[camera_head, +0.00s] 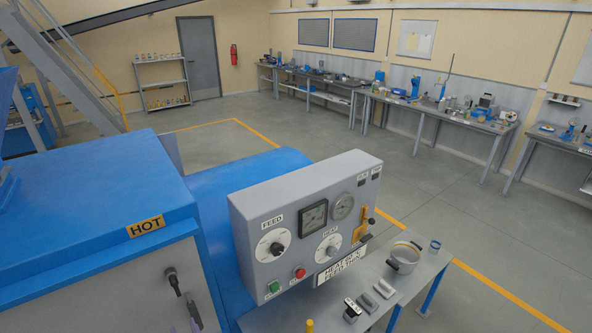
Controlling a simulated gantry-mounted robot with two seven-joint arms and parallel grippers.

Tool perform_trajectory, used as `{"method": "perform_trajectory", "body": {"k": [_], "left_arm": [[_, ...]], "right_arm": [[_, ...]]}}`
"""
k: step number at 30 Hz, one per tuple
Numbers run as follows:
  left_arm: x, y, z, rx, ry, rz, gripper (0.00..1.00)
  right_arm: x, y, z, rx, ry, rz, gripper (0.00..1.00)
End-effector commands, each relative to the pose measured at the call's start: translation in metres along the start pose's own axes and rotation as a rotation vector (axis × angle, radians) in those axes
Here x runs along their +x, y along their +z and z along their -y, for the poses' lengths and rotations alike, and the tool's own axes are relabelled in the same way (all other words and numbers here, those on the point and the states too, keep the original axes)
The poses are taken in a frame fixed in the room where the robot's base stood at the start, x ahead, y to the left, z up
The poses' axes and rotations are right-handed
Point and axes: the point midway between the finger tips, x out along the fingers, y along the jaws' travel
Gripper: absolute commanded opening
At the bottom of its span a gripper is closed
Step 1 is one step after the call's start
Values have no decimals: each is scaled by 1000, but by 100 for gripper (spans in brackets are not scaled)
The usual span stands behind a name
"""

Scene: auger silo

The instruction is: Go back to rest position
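I cannot clearly make out my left gripper; a small grey shape low in the view, below the dark door handle (173,281), is too small to identify. My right gripper is not in view. A grey control panel (300,215) with FEED and HEAT dials, two gauges, a green button (273,287) and a red button (299,272) stands in front of a blue cylinder (215,200). A yellow lever (362,226) is on its right side. I see nothing held.
A blue-topped box marked HOT (146,226) fills the left foreground. A grey table (410,292) at lower right holds a pot (404,259), a small can (434,246) and several small blocks. Benches (440,112) line the far wall. The floor between is clear.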

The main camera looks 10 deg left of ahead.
Motion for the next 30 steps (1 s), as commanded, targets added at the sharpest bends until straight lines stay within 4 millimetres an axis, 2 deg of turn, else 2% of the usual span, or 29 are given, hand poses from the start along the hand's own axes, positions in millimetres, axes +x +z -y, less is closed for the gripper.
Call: {"method": "perform_trajectory", "body": {"k": [2,4,7,11,14,21,27,30], "left_arm": [[-9,19,23,52,-4,20,38],[-17,25,41,84,12,18,38],[-30,34,58,119,97,64,38],[-60,44,61,147,292,214,38],[-92,48,57,180,448,354,38],[-185,43,56,347,749,709,38],[-231,37,72,485,824,913,38],[-244,42,82,533,822,994,38]], "right_arm": [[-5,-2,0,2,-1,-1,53],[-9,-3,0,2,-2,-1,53],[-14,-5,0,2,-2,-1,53],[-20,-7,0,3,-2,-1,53],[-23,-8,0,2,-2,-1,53],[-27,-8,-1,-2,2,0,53],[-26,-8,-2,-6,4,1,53],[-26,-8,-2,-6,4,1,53]]}}
